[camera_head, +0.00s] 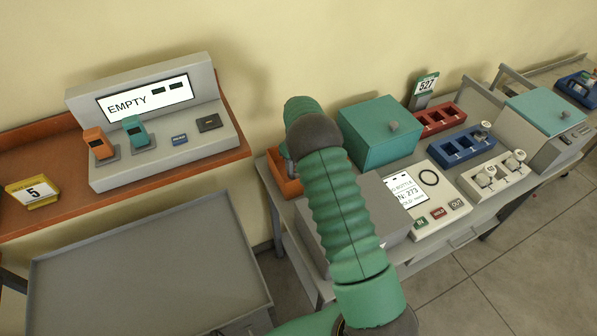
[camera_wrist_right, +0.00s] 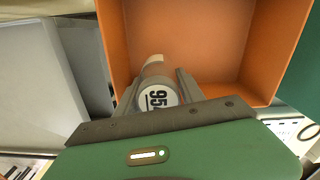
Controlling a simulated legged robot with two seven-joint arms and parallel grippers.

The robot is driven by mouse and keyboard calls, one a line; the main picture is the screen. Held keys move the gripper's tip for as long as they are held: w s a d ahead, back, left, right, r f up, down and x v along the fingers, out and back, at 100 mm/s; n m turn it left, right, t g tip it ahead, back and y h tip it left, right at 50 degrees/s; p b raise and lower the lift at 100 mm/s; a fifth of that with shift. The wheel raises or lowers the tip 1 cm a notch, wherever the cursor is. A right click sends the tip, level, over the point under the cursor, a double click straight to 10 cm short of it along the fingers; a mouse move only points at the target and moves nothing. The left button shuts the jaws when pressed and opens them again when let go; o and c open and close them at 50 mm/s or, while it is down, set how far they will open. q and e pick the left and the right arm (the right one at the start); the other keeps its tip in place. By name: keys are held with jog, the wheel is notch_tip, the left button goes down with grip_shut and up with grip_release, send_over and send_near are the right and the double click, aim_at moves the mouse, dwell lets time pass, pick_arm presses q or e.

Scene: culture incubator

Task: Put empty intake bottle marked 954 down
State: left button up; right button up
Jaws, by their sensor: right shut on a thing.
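The intake bottle marked 954 (camera_wrist_right: 157,98) is in the right wrist view, with a white round face bearing black digits. My right gripper (camera_wrist_right: 156,82) is shut on it, one finger on each side. Bottle and fingers are at the open side of an orange bin (camera_wrist_right: 215,45); whether the bottle touches the bin's floor I cannot tell. In the head view the orange bin (camera_head: 286,183) shows partly behind my green right arm, which hides the bottle and most of the gripper. My left gripper is not in view.
A teal box (camera_head: 378,135) stands right of the bin. A grey console (camera_head: 425,205) reading 273 is in front of it. Red (camera_head: 440,120) and blue (camera_head: 462,147) racks stand further right. An EMPTY display (camera_head: 145,100) is at left, above a bare grey surface (camera_head: 150,265).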

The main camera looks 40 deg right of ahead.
jog(key=f, duration=0.3)
jog(key=shift+w+a+f, duration=0.1)
jog(key=shift+w+a, duration=0.05)
jog(key=shift+w, duration=0.05)
jog(key=shift+w+f, duration=0.15)
jog(key=shift+f, duration=0.25)
jog(key=shift+d, duration=0.25)
jog(key=o, duration=1.1)
jog(key=shift+d, duration=0.15)
jog(key=o, duration=0.4)
jog(key=shift+s+d, duration=0.1)
jog(key=shift+s, duration=0.15)
jog(key=shift+c, duration=0.2)
jog(key=shift+w+a+r, duration=0.1)
jog(key=shift+w+a, duration=0.05)
jog(key=shift+a, duration=0.1)
jog(key=shift+r, duration=0.25)
notch_tip(320, 180, up, 11)
jog(key=shift+d+f+b, duration=0.1)
jog(key=shift+f+b, duration=0.05)
jog(key=shift+b, duration=0.4)
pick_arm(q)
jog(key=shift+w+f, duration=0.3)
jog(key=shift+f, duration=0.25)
pick_arm(e)
jog(key=shift+r, duration=0.4)
